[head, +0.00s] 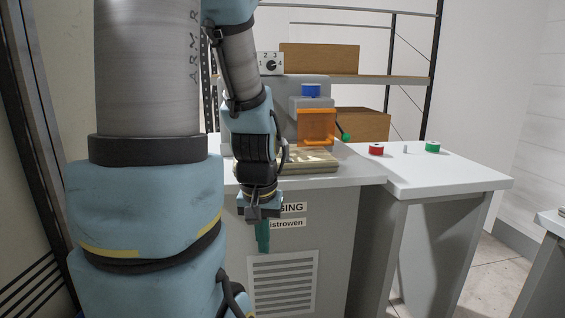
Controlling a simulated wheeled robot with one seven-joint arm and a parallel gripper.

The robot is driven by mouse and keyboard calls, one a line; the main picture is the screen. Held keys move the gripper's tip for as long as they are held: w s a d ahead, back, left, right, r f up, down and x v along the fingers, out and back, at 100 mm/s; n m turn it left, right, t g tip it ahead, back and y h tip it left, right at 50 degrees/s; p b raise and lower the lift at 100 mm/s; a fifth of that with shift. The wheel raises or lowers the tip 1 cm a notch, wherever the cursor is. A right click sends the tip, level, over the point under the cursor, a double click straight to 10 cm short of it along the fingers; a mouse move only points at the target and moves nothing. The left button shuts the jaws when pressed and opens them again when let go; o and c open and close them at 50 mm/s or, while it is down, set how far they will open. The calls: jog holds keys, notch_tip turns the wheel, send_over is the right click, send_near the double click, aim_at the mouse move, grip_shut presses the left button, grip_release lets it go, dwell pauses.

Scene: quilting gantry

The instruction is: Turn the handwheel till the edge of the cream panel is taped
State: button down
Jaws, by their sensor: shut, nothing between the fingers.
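A grey machine head (310,103) stands on the grey cabinet, with an orange guard (317,126) at its front. A cream panel (313,160) lies flat on the cabinet top below the guard; its left part is behind my arm. I cannot make out tape on its edge. No handwheel is clearly in view; my arm hides the left side of the machine. My gripper (262,237), with teal fingers, is shut and empty. It points down in front of the cabinet's front face, apart from the panel.
A lever with a green knob (346,137) sticks out right of the guard. A blue spool (311,90) tops the head; a numbered dial (270,63) is behind. A red spool (376,149), small peg (405,149) and green spool (433,147) stand on the white side table (450,178).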

jog(key=shift+f, duration=0.5)
jog(key=b, duration=0.1)
jog(key=f+b, duration=0.1)
jog(key=shift+a+f+b, duration=0.3)
jog(key=shift+a, duration=0.1)
jog(key=c, duration=1.6)
grip_release()
jog(key=shift+c, duration=2)
grip_release()
jog(key=shift+s, duration=0.1)
